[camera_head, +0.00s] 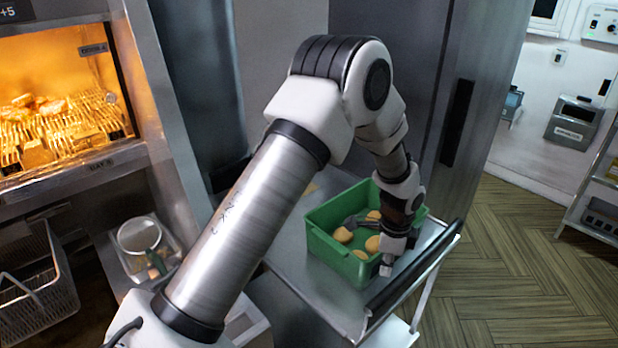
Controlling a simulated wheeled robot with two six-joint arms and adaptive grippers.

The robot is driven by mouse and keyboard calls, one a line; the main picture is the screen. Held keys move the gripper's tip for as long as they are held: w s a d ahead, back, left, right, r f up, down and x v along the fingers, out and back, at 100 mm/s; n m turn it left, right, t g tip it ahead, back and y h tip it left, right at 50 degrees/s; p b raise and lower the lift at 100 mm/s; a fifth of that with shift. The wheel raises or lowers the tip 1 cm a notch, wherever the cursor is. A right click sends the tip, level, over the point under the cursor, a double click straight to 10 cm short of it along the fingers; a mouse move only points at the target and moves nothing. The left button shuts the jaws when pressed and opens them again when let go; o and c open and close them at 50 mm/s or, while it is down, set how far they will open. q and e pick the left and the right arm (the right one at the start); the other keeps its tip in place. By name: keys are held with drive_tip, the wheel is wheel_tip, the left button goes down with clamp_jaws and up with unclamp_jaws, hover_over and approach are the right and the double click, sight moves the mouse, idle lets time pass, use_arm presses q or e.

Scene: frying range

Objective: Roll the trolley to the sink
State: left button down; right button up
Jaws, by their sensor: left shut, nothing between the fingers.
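The trolley (335,296) is a grey metal cart with a flat top in the lower middle of the head view. Its dark handle bar (415,268) runs along its right side. A green bin (340,262) stands on the top with several yellow-tan pieces in it. My left arm reaches across from the lower left. My left gripper (386,267) is shut and empty, pointing down at the bin's front right side, close to the handle; I cannot tell whether it touches either. My right gripper is not in view. I cannot make out a sink.
A lit warming cabinet (60,130) with fried food is at the left, with a wire basket (38,285) below. A tall grey cabinet (420,70) stands behind the trolley. Wooden floor (510,270) lies open at the right, before a shelf rack (600,185).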

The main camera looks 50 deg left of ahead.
use_arm(q)
drive_tip(key=shift+f+b, duration=1.3)
drive_tip(key=shift+f, duration=1.8)
